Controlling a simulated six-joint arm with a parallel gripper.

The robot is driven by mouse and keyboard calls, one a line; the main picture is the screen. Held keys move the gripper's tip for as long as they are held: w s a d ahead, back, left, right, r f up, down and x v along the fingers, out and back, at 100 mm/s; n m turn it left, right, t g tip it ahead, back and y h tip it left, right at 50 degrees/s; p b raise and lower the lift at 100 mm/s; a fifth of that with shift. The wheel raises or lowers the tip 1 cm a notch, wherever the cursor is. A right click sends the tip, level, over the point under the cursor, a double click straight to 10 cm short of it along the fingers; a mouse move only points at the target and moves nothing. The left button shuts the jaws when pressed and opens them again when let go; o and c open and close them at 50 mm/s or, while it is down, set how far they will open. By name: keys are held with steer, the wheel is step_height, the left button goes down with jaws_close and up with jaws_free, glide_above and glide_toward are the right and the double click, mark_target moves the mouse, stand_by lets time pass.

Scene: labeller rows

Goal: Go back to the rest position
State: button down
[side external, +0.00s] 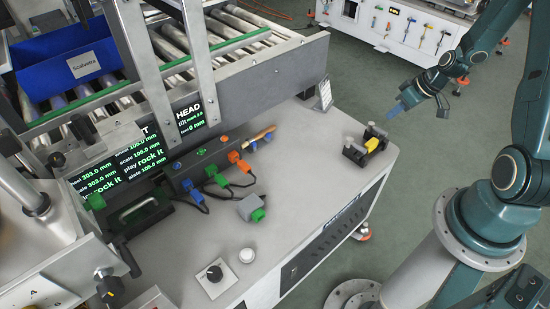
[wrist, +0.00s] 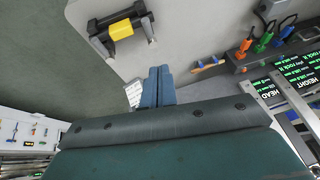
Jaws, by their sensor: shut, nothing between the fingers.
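My gripper (side external: 401,107) hangs in the air beyond the right end of the grey machine bench (side external: 300,185), over the green floor in the side view. Its blue fingers are closed together, with nothing between them, and they also show in the wrist view (wrist: 158,88). The gripper touches nothing. A black clamp-like holder with a yellow block (side external: 372,143) stands on the bench's right corner, a little left of and below the gripper. It also shows at the upper left of the wrist view (wrist: 120,29).
A connector strip (side external: 215,165) with coloured plugs, black screens with green text (side external: 140,160), and a roller conveyor with a blue bin (side external: 75,65) lie to the left. A small white card (side external: 324,94) stands at the bench's back edge. A white cabinet (side external: 400,25) stands behind. Open floor surrounds the gripper.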

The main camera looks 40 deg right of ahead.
steer(key=s+a+r+n+h, duration=0.1)
steer(key=a+r, duration=0.6)
steer(key=r, duration=0.2)
steer(key=s+a+r, duration=0.1)
steer(key=a+r, duration=0.6)
steer(key=r, duration=0.3)
steer(key=s+a+r, duration=0.8)
steer(key=s, duration=0.4)
steer(key=shift+m+t+h, duration=0.3)
steer(key=shift+r, duration=0.1)
